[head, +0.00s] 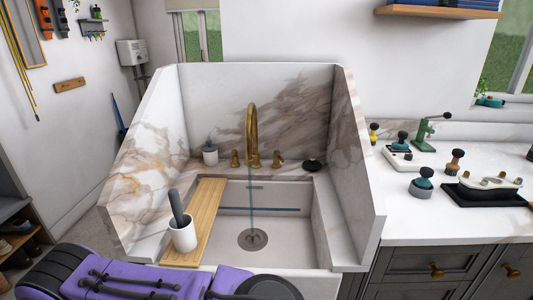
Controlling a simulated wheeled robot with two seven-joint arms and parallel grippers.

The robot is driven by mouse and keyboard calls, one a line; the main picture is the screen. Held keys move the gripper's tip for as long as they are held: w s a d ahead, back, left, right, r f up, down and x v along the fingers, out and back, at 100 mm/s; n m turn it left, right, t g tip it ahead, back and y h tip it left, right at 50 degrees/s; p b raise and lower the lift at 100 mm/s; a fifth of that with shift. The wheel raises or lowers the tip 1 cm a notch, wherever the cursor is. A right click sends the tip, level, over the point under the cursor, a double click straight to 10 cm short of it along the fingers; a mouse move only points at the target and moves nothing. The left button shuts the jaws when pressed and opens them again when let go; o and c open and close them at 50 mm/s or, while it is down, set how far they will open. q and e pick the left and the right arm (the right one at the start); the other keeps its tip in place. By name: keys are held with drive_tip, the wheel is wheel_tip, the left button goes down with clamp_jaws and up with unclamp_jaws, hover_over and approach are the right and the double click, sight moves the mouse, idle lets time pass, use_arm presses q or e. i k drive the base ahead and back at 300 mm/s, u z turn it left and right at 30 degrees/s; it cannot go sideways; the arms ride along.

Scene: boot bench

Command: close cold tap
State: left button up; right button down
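A brass tap with a tall curved spout (251,130) stands at the back of the marble-walled sink (285,225). It has a brass handle (235,159) on the left and another brass handle (277,159) on the right. I cannot tell from markings which is cold. A thin bluish stream of water (252,205) falls from the spout toward the round drain (252,239). A purple and black arm of mine crosses the bottom left of the view, in front of the sink. Neither gripper is in view.
A wooden board (207,205) lies along the sink's left side, with a white cup (182,237) holding a dark-handled tool near its front. A small pot (210,154) and a black round item (312,165) flank the tap. High marble walls enclose the sink's back and sides.

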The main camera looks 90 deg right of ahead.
sight(276, 152)
drive_tip(key=z, duration=1.8)
